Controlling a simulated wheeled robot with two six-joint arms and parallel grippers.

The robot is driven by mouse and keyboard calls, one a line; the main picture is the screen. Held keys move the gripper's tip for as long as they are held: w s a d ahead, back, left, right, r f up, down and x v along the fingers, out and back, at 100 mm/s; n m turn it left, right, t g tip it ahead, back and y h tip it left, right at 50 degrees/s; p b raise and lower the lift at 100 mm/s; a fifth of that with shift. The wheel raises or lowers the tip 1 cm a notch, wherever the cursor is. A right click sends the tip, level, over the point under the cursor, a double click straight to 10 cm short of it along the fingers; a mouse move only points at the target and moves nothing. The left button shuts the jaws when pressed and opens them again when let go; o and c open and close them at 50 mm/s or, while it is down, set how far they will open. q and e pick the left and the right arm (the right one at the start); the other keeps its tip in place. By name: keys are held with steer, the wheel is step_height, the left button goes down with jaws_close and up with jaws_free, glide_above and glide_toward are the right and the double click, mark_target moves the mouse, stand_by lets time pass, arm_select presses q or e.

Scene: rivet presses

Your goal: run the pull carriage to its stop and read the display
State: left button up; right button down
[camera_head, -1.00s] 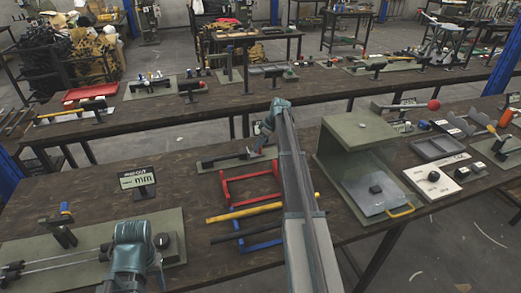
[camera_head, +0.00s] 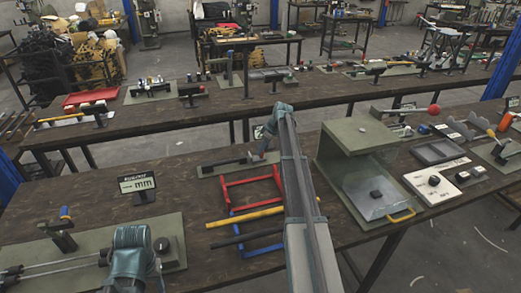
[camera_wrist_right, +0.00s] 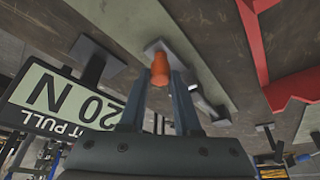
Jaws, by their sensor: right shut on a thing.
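My right gripper (camera_head: 262,146) is over the far part of a small green plate fixture (camera_head: 210,170), beyond the red frame. In the right wrist view its two fingers (camera_wrist_right: 162,90) are shut on an orange handle (camera_wrist_right: 160,68). The pull carriage under the handle is hard to make out. Beside it in that view stands a display (camera_wrist_right: 70,98), upside down, with a label ending in "T PULL" and a reading ending in "20 N". Its right end is partly hidden by the finger. My left arm shows at lower left in the head view; its gripper is out of frame.
A red frame (camera_head: 250,181) lies near the fixture, with a yellow bar (camera_head: 245,215) in front. A green press housing (camera_head: 358,138) stands to the right. A different display marked "mm" (camera_head: 138,183) stands to the left, behind a plate with rods.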

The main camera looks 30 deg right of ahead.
steer(key=d, duration=0.2)
steer(key=s+d, duration=0.1)
steer(key=d, duration=0.2)
steer(key=shift+d, duration=0.25)
steer(key=c, duration=1)
jaws_free()
steer(key=shift+s, duration=0.1)
steer(key=o, duration=0.4)
steer(key=shift+s+d, duration=0.1)
steer(key=shift+d, duration=0.15)
steer(key=shift+a, duration=0.1)
steer(key=shift+a, duration=0.15)
steer(key=shift+r, duration=0.1)
